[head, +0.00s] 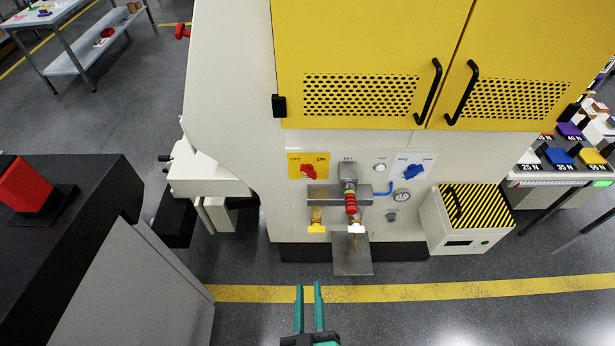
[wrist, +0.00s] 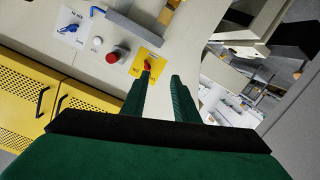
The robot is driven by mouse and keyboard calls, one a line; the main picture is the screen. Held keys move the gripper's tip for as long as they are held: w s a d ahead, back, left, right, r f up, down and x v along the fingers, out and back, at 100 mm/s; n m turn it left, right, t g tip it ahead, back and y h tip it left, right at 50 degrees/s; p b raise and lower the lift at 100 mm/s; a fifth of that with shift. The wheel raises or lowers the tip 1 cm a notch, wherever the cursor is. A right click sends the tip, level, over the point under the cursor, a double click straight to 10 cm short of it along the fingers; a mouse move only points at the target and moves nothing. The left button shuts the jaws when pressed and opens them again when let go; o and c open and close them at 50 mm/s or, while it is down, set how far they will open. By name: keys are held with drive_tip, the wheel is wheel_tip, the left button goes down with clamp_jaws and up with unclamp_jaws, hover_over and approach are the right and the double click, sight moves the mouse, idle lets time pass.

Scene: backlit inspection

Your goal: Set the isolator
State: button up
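The isolator appears to be the red rotary handle (head: 308,172) on a yellow plate (head: 294,158) marked OFF and ON, on the front of the cream machine. The wrist view also shows the red handle (wrist: 147,66) on its yellow plate, just beyond my fingertips. I cannot tell for sure which mark it points at. A blue rotary handle (head: 412,171) on a white plate sits to its right. My gripper (head: 309,289) is open and empty, with green fingers, low in front of the machine. In the wrist view the fingers (wrist: 158,82) are apart, with the handle near the left fingertip.
A striped box (head: 470,216) is at the right. A black-topped cabinet (head: 75,185) is at the left. The floor before the machine is clear.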

drive_tip(key=w+r+n, duration=0.1)
drive_tip(key=w+n, duration=0.1)
drive_tip(key=w, duration=0.9)
drive_tip(key=n+t, duration=0.2)
drive_tip(key=n, duration=0.1)
approach(308, 175)
drive_tip(key=w, duration=0.9)
drive_tip(key=shift+a+r, duration=0.1)
drive_tip(key=shift+c, duration=0.6)
clamp_jaws()
